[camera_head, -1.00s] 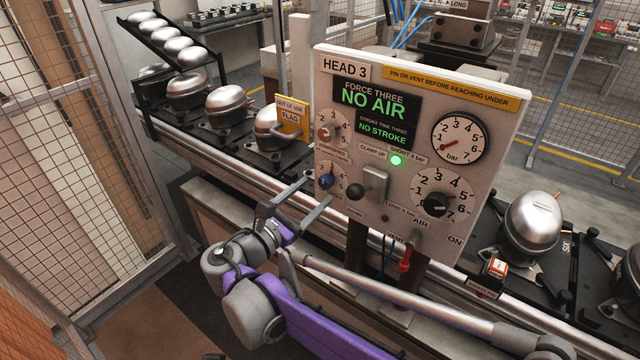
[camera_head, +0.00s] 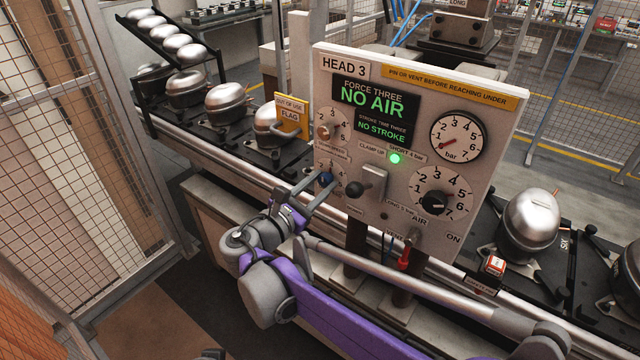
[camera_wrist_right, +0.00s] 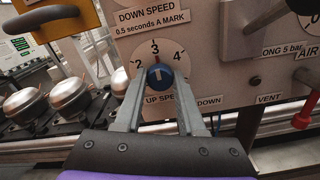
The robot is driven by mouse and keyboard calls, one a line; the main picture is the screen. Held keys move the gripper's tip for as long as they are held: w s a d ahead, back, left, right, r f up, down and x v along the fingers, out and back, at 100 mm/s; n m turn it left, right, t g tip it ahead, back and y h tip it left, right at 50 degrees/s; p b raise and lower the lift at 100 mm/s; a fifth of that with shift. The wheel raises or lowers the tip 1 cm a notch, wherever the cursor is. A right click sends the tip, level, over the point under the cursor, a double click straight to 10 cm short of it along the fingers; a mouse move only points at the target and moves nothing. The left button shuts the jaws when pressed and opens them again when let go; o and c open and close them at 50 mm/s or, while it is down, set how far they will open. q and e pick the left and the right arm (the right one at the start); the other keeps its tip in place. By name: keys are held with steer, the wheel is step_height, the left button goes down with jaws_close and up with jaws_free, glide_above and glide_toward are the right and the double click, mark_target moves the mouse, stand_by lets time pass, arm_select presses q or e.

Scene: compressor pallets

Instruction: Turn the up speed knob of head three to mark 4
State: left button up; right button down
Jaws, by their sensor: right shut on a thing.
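The head three panel (camera_head: 400,200) stands upright on the line. Its blue up speed knob (camera_head: 326,179) sits at the lower left and also shows in the right wrist view (camera_wrist_right: 159,77). My right gripper (camera_head: 322,186) is shut on the blue knob, one finger on each side.
Above is the brownish down speed knob (camera_head: 323,132). A black-knobbed clamp lever (camera_head: 355,188) stands close to the right. The yellow out-of-use flag (camera_head: 291,115) hangs at upper left. A red vent handle (camera_head: 404,258) hangs below. Compressors (camera_head: 225,105) line the conveyor behind.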

steer(key=shift+m, duration=0.3)
steer(key=m+p, duration=0.1)
steer(key=m, duration=0.4)
steer(key=shift+r, duration=0.1)
arm_select(q)
steer(key=r, duration=0.1)
steer(key=w+r+p, duration=0.1)
steer(key=r, duration=0.1)
steer(key=shift+w+r, duration=0.1)
steer(key=shift+r, duration=0.05)
arm_select(e)
steer(key=m, duration=0.6)
stand_by(0.4)
steer(key=c, duration=0.5)
jaws_free()
